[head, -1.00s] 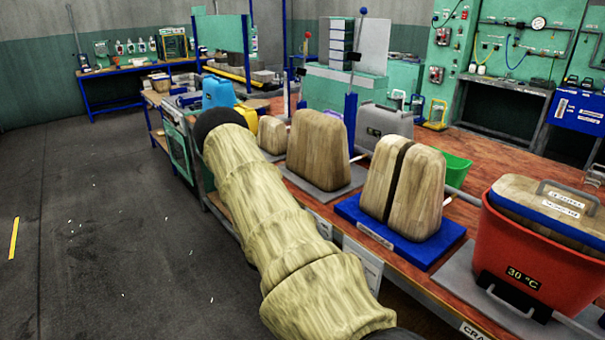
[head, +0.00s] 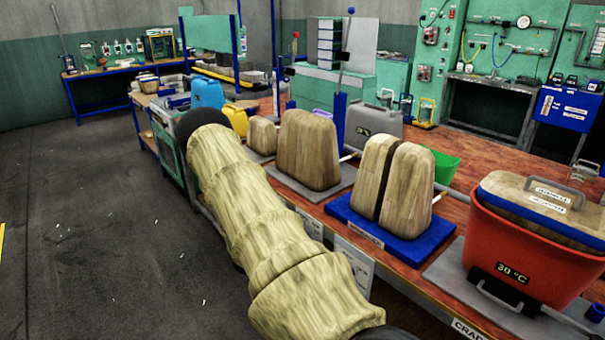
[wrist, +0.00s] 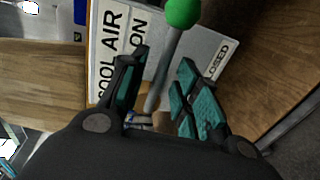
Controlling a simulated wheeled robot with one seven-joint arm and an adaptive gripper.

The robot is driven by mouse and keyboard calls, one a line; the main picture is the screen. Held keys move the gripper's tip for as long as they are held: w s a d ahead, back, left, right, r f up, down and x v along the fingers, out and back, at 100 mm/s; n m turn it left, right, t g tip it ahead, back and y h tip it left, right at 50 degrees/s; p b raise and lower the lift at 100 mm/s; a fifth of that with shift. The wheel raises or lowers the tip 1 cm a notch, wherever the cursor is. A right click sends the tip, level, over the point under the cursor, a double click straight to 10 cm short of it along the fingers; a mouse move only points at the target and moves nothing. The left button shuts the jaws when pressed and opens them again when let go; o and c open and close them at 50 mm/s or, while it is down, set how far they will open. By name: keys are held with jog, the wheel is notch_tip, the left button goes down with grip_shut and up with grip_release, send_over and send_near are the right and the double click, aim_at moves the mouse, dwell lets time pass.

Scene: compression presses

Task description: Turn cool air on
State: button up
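In the wrist view a lever with a green ball knob (wrist: 183,12) and a grey stem (wrist: 168,60) stands in front of a white sign (wrist: 205,48) reading "COOL AIR", "ON" and "CLOSED". My gripper (wrist: 166,66) is open, with one dark finger on each side of the stem. The stem passes between the fingers with gaps visible; the knob is beyond the fingertips. The lever's base is partly hidden by my gripper. In the head view my arm hides the gripper and lever.
The wooden bench holds a red tub (head: 525,250) reading 30 °C, a split wooden block on a blue base (head: 350,222), and another wooden block (head: 308,150). White placards (head: 355,266) hang on the bench front. The grey floor (head: 100,240) at left is clear.

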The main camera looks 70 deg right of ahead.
jog(key=v, duration=1)
jog(key=shift+a, duration=0.2)
jog(key=w+a+f+n+t+y, duration=0.25)
jog(key=a+f+t, duration=0.35)
jog(key=a, duration=0.6)
jog(key=w+a+f+n+t+y, duration=0.1)
jog(key=a+f+n+t+y, duration=0.2)
jog(key=a+f, duration=0.65)
jog(key=s+a+y, duration=0.3)
jog(key=s+a, duration=0.3)
jog(key=a, duration=0.3)
jog(key=s+a+f+g+y, duration=0.1)
jog(key=s+a+y, duration=0.2)
jog(key=s+a, duration=0.4)
jog(key=s+a+g+y, duration=0.1)
jog(key=s+a+y, duration=0.2)
jog(key=a, duration=1)
jog(key=s+m, duration=0.1)
jog(key=s, duration=0.2)
jog(key=shift+s+f, duration=0.15)
jog(key=shift+f, duration=0.05)
